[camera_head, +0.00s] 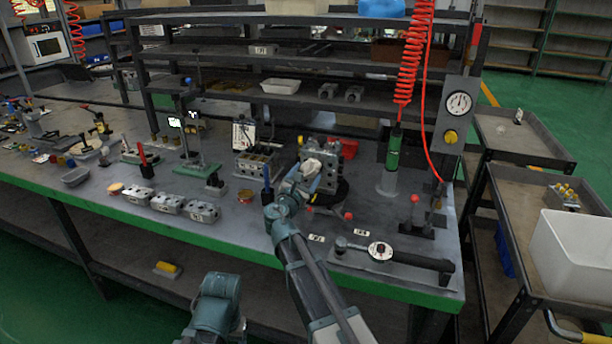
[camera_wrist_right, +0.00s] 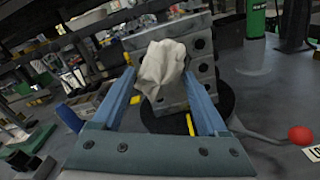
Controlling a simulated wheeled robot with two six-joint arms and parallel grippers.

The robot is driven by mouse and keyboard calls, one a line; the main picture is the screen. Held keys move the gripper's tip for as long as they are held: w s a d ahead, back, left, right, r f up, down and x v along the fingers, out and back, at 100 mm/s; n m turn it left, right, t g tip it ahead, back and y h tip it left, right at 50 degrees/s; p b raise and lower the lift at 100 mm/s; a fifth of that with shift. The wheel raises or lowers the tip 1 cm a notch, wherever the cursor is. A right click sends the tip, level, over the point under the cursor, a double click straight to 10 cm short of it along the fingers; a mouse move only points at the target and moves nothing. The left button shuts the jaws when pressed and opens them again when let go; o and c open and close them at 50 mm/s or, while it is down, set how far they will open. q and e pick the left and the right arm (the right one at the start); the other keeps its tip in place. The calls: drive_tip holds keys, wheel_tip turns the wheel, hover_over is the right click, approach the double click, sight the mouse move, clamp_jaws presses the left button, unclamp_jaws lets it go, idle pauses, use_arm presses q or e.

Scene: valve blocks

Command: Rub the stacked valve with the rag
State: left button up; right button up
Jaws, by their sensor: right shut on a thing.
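The stacked valve (camera_head: 336,168) is a grey metal block stack with dark round ports, standing on a round black base near the middle of the bench. In the right wrist view the stacked valve (camera_wrist_right: 205,58) stands straight ahead. My right gripper (camera_head: 305,180) is shut on a crumpled off-white rag (camera_head: 311,166). In the wrist view the rag (camera_wrist_right: 162,68) is between the blue fingers and covers part of the valve's front face. It looks against the face, though contact is hard to tell. Part of my left arm shows at the bottom, but its gripper is not in view.
A red-knobbed lever (camera_wrist_right: 300,135) sticks out from the base area. Three grey valve blocks (camera_head: 168,202) lie to the left on the bench. A torque tool (camera_head: 395,255) lies at the front right. A green cylinder (camera_head: 393,150) stands right of the valve, under a red coiled hose (camera_head: 410,60).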

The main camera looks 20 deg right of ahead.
sight(323, 168)
drive_tip(key=shift+x, duration=0.9)
drive_tip(key=shift+s+d, duration=0.1)
drive_tip(key=shift+s+d, duration=1.15)
drive_tip(key=shift+d, duration=0.3)
drive_tip(key=shift+w+d, duration=0.1)
drive_tip(key=shift+w, duration=0.05)
drive_tip(key=shift+w+a, duration=0.55)
drive_tip(key=shift+a, duration=0.3)
drive_tip(key=shift+w+a, duration=0.5)
drive_tip(key=shift+a, duration=0.35)
drive_tip(key=shift+s, duration=0.1)
drive_tip(key=shift+v, duration=3)
drive_tip(key=shift+c, duration=0.2)
